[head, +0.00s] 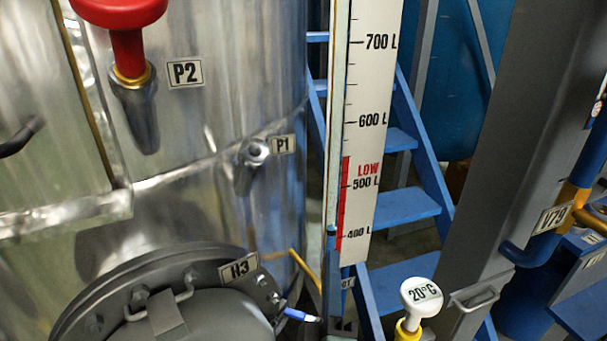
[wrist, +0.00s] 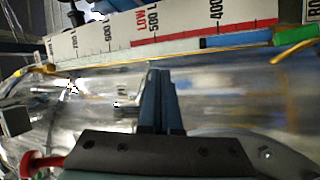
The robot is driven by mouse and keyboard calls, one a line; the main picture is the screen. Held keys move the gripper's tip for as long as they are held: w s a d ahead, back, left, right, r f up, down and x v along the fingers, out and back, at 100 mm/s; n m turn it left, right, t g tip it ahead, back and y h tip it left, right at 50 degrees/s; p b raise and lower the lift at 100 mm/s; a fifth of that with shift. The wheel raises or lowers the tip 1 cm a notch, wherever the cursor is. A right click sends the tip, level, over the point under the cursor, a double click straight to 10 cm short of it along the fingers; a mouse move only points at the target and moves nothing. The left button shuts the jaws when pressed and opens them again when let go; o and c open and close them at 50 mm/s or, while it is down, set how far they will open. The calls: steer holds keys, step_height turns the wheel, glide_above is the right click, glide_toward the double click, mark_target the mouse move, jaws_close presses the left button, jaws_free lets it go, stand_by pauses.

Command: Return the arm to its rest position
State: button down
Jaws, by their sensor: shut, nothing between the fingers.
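My gripper (wrist: 158,75) shows only in the wrist view, at the bottom centre. Its two dark blue fingers lie together with no gap, and nothing is held. The fingers point toward the shiny metal tank (wrist: 90,115) and the level scale, apart from the scale as far as I can tell. The arm and gripper do not show in the head view.
In the head view, the metal tank (head: 225,60) fills the left, with a red valve knob (head: 118,12) and the round H3 hatch (head: 190,310). The level scale (head: 365,110) stands mid-picture. Blue stairs (head: 405,205), a grey column (head: 530,130) and a 20°C knob (head: 421,294) are right.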

step_height(320, 180, up, 15)
steer(key=m+t+h, duration=0.2)
steer(key=m, duration=0.4)
steer(key=s+a+r+m+t+y, duration=0.1)
steer(key=s+r, duration=0.3)
steer(key=r, duration=0.4)
steer(key=s+a+r+m+t+y, duration=0.1)
steer(key=s+r+m, duration=0.3)
steer(key=r, duration=0.4)
steer(key=s+a+r+m+t+y, duration=0.1)
steer(key=s+r, duration=0.3)
steer(key=r, duration=0.4)
steer(key=shift+a+r+m+t+y, duration=0.25)
steer(key=shift+a+m+t+y, duration=0.2)
steer(key=shift+a+m, duration=0.3)
steer(key=shift+a, duration=0.1)
